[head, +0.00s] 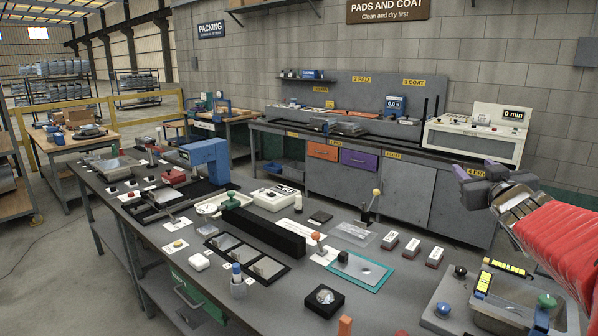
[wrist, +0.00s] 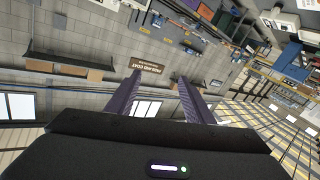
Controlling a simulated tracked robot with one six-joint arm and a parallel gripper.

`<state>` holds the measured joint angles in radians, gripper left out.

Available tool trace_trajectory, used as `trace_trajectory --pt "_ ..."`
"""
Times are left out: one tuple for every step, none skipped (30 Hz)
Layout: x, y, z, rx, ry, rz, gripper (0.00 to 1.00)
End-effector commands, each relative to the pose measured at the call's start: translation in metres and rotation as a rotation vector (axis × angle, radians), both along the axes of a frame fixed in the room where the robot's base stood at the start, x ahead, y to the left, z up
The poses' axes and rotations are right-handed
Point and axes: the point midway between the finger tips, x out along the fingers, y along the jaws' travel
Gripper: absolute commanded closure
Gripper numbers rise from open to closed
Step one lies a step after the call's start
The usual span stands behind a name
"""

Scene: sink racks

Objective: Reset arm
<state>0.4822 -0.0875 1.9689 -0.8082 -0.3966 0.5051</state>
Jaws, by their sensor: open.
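My gripper (head: 470,183) is at the right side of the head view, at the end of my red-sleeved arm. It is raised above the near workbench, in front of the back counter. In the wrist view its two purple fingers (wrist: 160,98) are spread apart, with nothing between them. The wrist view is turned on its side or upside down and shows the wall, the sign and the room beyond the fingers. Nothing touches the gripper.
A back counter (head: 395,190) carries a white control box (head: 475,133). The air around the gripper looks clear.

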Motion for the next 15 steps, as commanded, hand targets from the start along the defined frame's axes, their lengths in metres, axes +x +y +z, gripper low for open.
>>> trace_trajectory --pt "-0.009 0.010 -0.003 0.012 0.023 -0.023 0.52" --pt "-0.015 0.014 -0.007 0.022 0.041 -0.039 0.52" --pt "-0.023 0.020 -0.012 0.034 0.067 -0.061 0.52" --pt "-0.029 0.025 -0.017 0.045 0.086 -0.075 0.52" --pt "-0.035 0.029 -0.021 0.054 0.107 -0.088 0.52" --pt "-0.044 0.036 -0.029 0.069 0.138 -0.104 0.52" --pt "-0.051 0.041 -0.034 0.079 0.161 -0.115 0.52" --pt "-0.058 0.046 -0.041 0.091 0.185 -0.125 0.52" --pt "-0.068 0.053 -0.050 0.106 0.219 -0.136 0.52" --pt "-0.076 0.059 -0.056 0.117 0.245 -0.143 0.52" --pt "-0.084 0.065 -0.064 0.128 0.272 -0.149 0.52" --pt "-0.095 0.073 -0.073 0.143 0.309 -0.155 0.52" --pt "-0.104 0.080 -0.081 0.153 0.338 -0.158 0.52" --pt "-0.113 0.086 -0.089 0.165 0.367 -0.159 0.52" --pt "-0.125 0.095 -0.100 0.181 0.408 -0.161 0.52"
